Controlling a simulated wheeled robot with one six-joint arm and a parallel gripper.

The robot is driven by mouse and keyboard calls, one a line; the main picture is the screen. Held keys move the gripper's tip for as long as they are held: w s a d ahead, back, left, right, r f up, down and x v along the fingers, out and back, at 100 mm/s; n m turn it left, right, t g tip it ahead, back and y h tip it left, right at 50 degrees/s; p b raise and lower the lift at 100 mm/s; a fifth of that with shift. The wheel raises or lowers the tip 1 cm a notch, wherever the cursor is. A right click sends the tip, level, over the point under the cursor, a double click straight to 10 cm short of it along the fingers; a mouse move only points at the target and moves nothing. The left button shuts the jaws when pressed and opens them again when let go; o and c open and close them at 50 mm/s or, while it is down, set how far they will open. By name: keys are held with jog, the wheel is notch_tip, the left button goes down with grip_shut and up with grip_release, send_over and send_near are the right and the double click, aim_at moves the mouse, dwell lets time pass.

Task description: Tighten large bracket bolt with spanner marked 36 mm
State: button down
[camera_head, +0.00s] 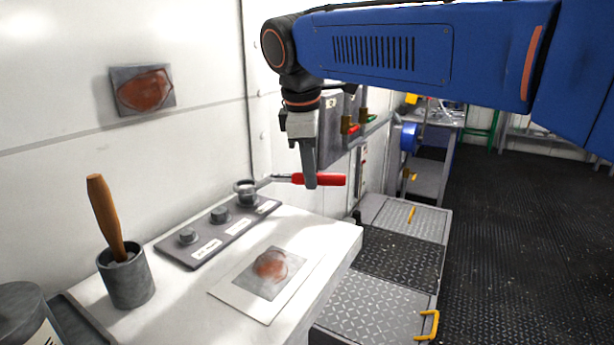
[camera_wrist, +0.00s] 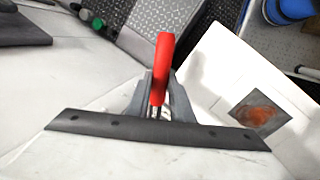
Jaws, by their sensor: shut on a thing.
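A spanner with a red handle (camera_head: 333,179) is held level in my gripper (camera_head: 309,184), above the bench's far end. Two smaller bolts (camera_head: 220,214) (camera_head: 187,236) stand nearer on the plate. In the wrist view the red handle (camera_wrist: 163,65) stands out between the fingers of my gripper (camera_wrist: 158,108). No size mark on the spanner is readable.
A grey pot (camera_head: 127,282) with a wooden-handled tool stands at the bench's left. A sheet with a rusty patch (camera_head: 268,272) lies on the white bench (camera_head: 335,235). The wall is close behind the plate. Tread-plate boxes (camera_head: 375,305) and open dark floor lie right.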

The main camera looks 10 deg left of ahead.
jog(key=shift+w+a+n+y, duration=0.25)
jog(key=shift+w+n, duration=0.75)
jog(key=shift+w, duration=0.25)
jog(key=shift+w+a+n+y, duration=0.1)
jog(key=shift+w+n+y, duration=0.15)
jog(key=shift+w+n, duration=0.85)
jog(key=shift+w, duration=0.1)
jog(key=shift+f, duration=1.2)
jog(key=shift+s+d+m+h, duration=0.15)
jog(key=shift+s+m, duration=0.45)
jog(key=shift+s, duration=0.1)
jog(key=shift+s+d+m+h, duration=0.15)
jog(key=shift+s+m, duration=0.45)
jog(key=shift+s, duration=0.05)
jog(key=shift+s+m+h, duration=0.3)
jog(key=shift+s+m, duration=0.9)
jog(key=shift+s, duration=0.2)
jog(key=shift+s+m, duration=0.8)
jog(key=shift+s, duration=0.2)
jog(key=shift+s+a, duration=0.15)
jog(key=shift+s, duration=0.15)
jog(key=shift+s+m+h, duration=0.1)
jog(key=shift+m+h, duration=0.2)
jog(key=shift+s+a+m, duration=0.3)
jog(key=shift+s+m, duration=0.4)
jog(key=shift+s, duration=0.15)
